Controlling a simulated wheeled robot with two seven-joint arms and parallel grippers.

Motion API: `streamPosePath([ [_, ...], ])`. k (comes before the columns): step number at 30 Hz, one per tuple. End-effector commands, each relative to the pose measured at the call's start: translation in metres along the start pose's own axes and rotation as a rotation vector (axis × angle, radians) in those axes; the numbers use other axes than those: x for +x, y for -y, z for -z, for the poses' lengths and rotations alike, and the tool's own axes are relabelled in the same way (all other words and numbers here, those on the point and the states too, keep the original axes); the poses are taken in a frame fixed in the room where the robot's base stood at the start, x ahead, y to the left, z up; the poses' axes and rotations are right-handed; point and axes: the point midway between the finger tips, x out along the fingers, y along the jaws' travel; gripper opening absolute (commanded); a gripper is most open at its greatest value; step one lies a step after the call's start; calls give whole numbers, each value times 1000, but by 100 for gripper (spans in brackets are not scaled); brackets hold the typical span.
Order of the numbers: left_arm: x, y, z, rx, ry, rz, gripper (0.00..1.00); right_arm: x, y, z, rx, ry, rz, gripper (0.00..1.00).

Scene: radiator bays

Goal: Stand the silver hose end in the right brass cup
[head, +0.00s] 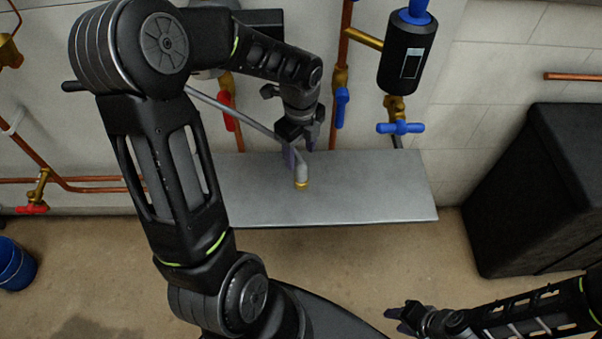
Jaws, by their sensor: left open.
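The silver hose end (301,173) is at the end of a grey hose (237,113) that runs in from the upper left. It points down and looks upright at a brass cup (301,185) on the grey metal shelf (375,190). Its lower tip appears to be in the cup, though how deep I cannot tell. My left gripper (298,153) is open just above and behind the hose end, its fingers close to it. Another cup is not visible; my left arm covers the shelf's left part. My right gripper (398,319) is low at the right, away from the shelf, its jaws unclear.
Behind the shelf are copper pipes (343,50), a red-handled valve (227,108), blue-handled valves (341,105) and a black cylinder (406,55). A large black box (535,190) stands at the right. A blue bucket (14,265) is at the left. The shelf's right part is clear.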

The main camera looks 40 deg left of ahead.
Motion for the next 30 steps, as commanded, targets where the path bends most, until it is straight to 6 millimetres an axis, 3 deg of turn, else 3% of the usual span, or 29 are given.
streamPosePath([
  [7,2,0,0,-3,0,-1,55,0,0,0,0,0,0,36],
  [15,26,0,0,-5,0,-2,55,3,-1,0,0,0,0,36],
  [25,28,0,0,-5,0,-1,55,3,-1,0,0,0,0,36],
  [30,47,1,0,-4,-2,-4,55,5,-2,0,0,0,0,36],
])
